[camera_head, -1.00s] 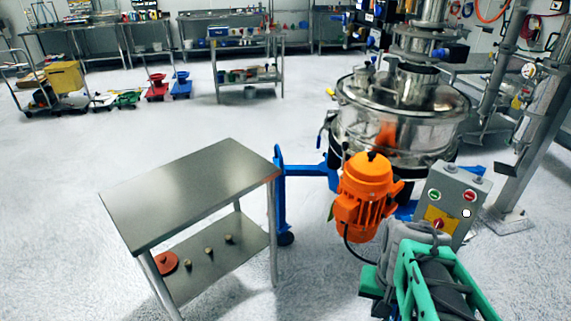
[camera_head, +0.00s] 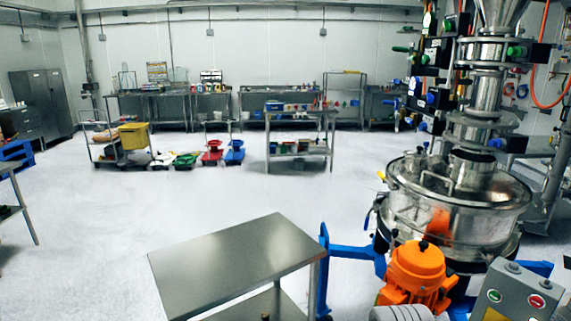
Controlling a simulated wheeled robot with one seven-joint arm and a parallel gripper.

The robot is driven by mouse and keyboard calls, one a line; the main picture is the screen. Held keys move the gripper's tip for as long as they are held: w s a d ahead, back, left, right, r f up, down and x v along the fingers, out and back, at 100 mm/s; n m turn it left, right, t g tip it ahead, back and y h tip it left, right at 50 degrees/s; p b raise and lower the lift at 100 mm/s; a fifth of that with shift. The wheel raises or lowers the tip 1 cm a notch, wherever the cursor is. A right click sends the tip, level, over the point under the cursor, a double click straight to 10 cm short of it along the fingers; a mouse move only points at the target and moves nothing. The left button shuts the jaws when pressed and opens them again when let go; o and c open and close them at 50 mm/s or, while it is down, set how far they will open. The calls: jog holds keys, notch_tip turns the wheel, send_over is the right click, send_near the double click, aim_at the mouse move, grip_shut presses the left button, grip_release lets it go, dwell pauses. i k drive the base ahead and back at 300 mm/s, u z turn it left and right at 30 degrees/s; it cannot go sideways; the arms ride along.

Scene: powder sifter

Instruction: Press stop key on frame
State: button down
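The grey control box (camera_head: 513,285) stands at the lower right, cut by the bottom edge. Its face carries a green key (camera_head: 494,297) on the left and a red key (camera_head: 538,300) on the right; the lettering is too small to read. A sliver of the yellow plate (camera_head: 494,315) shows below them; whatever is on it is out of view. My gripper's fingers are not in view. A grey rounded part, likely of my arm, shows at the bottom edge left of the box and apart from it in the picture.
The orange motor (camera_head: 417,268) and steel sifter (camera_head: 455,200) on a blue frame (camera_head: 350,252) stand left of and behind the box. A steel table (camera_head: 235,262) is at bottom centre-left. Carts and benches line the back. The floor (camera_head: 200,200) between is open.

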aim_at(537, 302)
jog(key=z, duration=1.35)
